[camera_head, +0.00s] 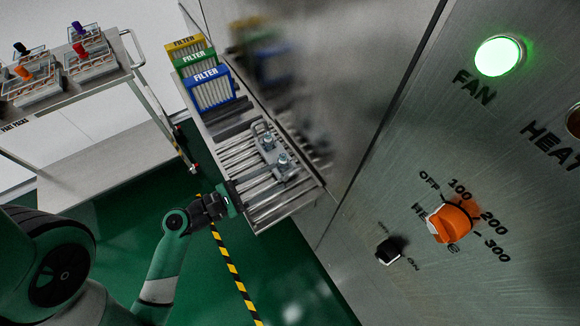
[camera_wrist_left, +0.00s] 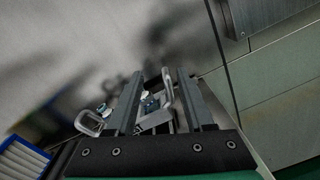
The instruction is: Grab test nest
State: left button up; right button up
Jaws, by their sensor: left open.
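The test nest (camera_head: 272,155) is a grey metal fixture with silver round fittings and loop handles. It lies on the roller rack beside the steel machine wall. My left gripper (camera_head: 250,183) is at the near left side of the rack, close to the nest's lower end. In the left wrist view its two dark fingers (camera_wrist_left: 157,95) are apart and point toward the nest. Part of the nest (camera_wrist_left: 150,108) shows between the fingers, with one loop handle (camera_wrist_left: 90,123) left of them. Whether the fingers touch it is unclear. My right gripper is not in view.
The roller rack (camera_head: 250,212) has filter boxes (camera_head: 208,92) at its far end. A cart (camera_head: 105,165) with several trays stands at left. The machine panel at right has a lit green fan lamp (camera_head: 498,56), an orange knob (camera_head: 449,222) and a black switch (camera_head: 389,250).

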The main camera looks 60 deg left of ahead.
aim_at(285, 178)
pick_arm(q)
jog(key=f+n, duration=0.1)
jog(key=s+f+n+y, duration=0.1)
jog(key=f+n, duration=0.1)
jog(key=shift+s+d+f+b, duration=0.1)
jog(key=shift+d+f+b, duration=0.1)
jog(key=shift+b, duration=0.2)
jog(key=shift+r, duration=0.15)
jog(key=w, duration=0.6)
jog(key=shift+w+a+p, duration=0.15)
jog(key=shift+a+p, duration=0.15)
jog(key=w, duration=0.3)
jog(key=w+r, duration=0.1)
jog(key=w, duration=0.1)
jog(key=shift+w+a+p, duration=0.1)
jog(key=shift+a+p, duration=0.1)
jog(key=shift+p, duration=0.15)
jog(key=shift+f, duration=0.1)
grip_shut()
